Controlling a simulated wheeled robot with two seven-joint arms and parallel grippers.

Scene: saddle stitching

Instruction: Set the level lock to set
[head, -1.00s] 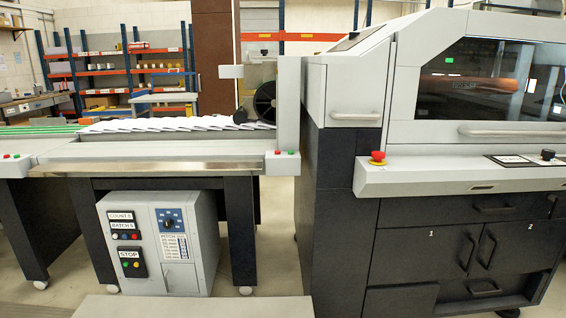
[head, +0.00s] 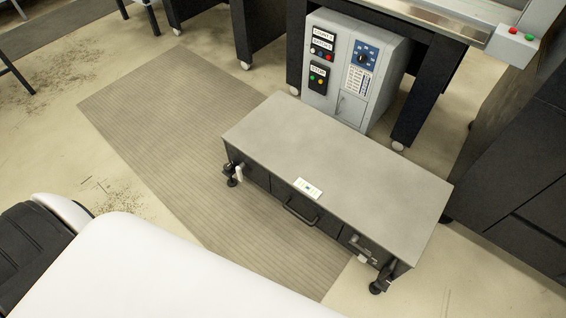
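A low grey-topped bench or step (head: 340,165) stands on the floor in the middle of the head view, turned at an angle. Its dark front has a drawer handle (head: 300,216) and a small white label (head: 308,188) at the top edge. A black foot with a small pale tab (head: 239,174) shows at its left end. Another pale tab (head: 362,259) and foot (head: 379,286) show at its right end. I cannot tell which part is the level lock or its setting; the label is too small to read. Neither gripper is in view.
A grey control box (head: 350,75) with buttons and a dial stands behind the bench, under the machine table. A ribbed mat (head: 165,115) lies left of and under the bench. Dark cabinets (head: 520,170) stand at the right. The floor at left is open.

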